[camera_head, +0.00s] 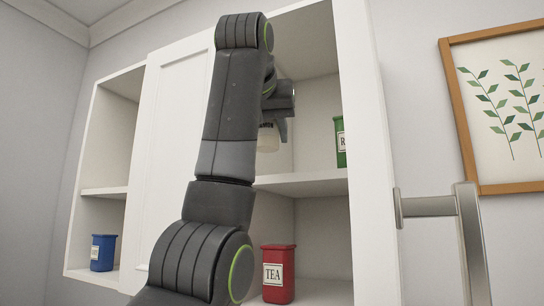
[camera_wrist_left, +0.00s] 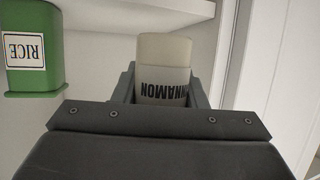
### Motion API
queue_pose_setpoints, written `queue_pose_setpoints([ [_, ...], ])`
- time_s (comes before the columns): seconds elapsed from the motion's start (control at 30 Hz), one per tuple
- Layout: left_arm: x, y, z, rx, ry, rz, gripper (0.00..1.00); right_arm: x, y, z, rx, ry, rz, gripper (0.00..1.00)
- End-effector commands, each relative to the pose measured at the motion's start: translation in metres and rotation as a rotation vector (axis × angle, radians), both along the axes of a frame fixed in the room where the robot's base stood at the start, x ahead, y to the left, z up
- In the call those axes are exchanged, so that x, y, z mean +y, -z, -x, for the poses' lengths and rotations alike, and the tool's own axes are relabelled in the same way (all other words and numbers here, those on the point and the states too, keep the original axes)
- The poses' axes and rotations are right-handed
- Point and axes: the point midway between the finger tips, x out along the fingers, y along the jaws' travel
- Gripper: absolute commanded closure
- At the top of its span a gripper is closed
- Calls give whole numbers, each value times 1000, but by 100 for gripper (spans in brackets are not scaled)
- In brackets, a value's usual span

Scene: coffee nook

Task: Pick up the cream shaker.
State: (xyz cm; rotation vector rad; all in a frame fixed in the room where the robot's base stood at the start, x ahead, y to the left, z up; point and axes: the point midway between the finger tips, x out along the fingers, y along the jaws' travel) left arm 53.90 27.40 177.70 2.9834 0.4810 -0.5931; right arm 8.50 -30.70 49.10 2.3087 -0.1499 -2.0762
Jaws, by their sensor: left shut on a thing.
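The cream shaker (camera_head: 268,140) shows in the head view in the upper part of the open cupboard, partly hidden by my left arm. Its lower end appears above the shelf, with a gap between them. In the left wrist view the shaker (camera_wrist_left: 164,52) bears the word CINNAMON, upside down in that picture. My left gripper (camera_head: 275,118) is shut on it, with one finger on either side; the gripper (camera_wrist_left: 163,90) also shows in the wrist view. My right gripper is in neither view.
A green RICE canister (camera_head: 340,141) stands at the right of the shelf (camera_head: 315,184); it also shows in the wrist view (camera_wrist_left: 30,70). Below are a red TEA canister (camera_head: 278,272) and, at left, a blue canister (camera_head: 103,252). A white door panel (camera_head: 170,120) lies left of my arm.

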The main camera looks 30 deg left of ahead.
Motion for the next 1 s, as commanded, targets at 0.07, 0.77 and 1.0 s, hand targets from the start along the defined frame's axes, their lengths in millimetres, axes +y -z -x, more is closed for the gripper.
queue_pose_setpoints([
  [0.07, -5, 6, 12, -2, 3, 0, 86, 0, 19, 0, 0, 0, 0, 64],
  [0.77, -25, 1, 75, 1, 1, 1, 86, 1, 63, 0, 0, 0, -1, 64],
  [1.0, -25, 0, 76, 0, 0, 0, 86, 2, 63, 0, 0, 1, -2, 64],
])
